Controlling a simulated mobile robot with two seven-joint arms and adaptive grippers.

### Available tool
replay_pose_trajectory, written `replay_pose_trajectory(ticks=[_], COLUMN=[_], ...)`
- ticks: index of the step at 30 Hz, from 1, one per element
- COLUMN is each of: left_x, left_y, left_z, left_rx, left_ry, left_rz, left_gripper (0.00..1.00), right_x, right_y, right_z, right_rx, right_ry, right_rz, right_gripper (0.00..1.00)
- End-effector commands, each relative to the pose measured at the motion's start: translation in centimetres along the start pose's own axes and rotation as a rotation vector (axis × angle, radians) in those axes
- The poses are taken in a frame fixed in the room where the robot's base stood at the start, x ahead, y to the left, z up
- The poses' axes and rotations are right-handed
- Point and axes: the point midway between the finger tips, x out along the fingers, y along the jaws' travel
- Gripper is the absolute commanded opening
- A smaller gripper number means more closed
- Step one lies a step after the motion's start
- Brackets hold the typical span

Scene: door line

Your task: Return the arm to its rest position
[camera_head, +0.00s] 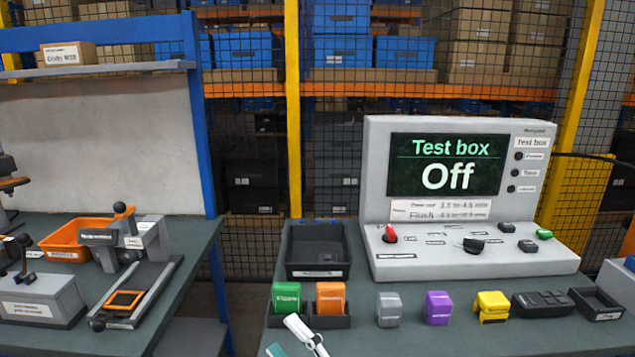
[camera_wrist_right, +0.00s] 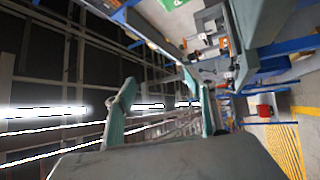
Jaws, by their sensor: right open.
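My right gripper (camera_head: 291,345) shows at the bottom edge of the head view, in front of the bench with the test box. Only its pale and teal finger parts are in that frame. In the right wrist view its two teal fingers (camera_wrist_right: 160,112) stand well apart with nothing between them. It is open and empty, and touches nothing that I can see. The wrist view is turned sideways and looks out over the hall. My left gripper does not show in either view.
The test box (camera_head: 345,200) reads Off. In front are a dark tray (camera_head: 318,270), green (camera_head: 286,298) and orange (camera_head: 330,298) blocks in a holder, and grey (camera_head: 389,309), purple (camera_head: 438,307) and yellow (camera_head: 491,306) blocks. A left bench (camera_head: 185,240) holds fixtures and an orange bin (camera_head: 65,250).

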Motion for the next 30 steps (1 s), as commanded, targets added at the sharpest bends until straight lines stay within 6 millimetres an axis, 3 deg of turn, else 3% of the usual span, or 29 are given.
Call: replay_pose_trajectory(ticks=[3,5,9,15,18,23,30], left_x=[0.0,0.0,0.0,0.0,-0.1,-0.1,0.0], left_y=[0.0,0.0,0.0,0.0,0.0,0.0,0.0], left_z=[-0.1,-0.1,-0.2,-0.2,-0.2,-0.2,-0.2], left_rx=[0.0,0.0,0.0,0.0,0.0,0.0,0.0], left_ry=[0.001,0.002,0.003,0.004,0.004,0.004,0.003], left_rz=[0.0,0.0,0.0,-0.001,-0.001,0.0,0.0], left_gripper=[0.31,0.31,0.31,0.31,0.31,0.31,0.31], right_x=[-6.2,-9.7,-18.4,-31.3,-36.0,-39.7,-40.2], right_y=[-4.3,-6.4,-11.0,-16.0,-17.3,-18.2,-18.3], right_z=[4.7,6.5,9.3,10.0,9.6,8.9,8.8], right_rx=[0.267,0.394,0.658,0.965,1.061,1.138,1.149], right_ry=[-0.238,-0.354,-0.612,-0.953,-1.073,-1.172,-1.185], right_rz=[-0.082,-0.114,-0.169,-0.208,-0.212,-0.21,-0.21], right_gripper=[0.55,0.55,0.55,0.55,0.55,0.55,0.55])
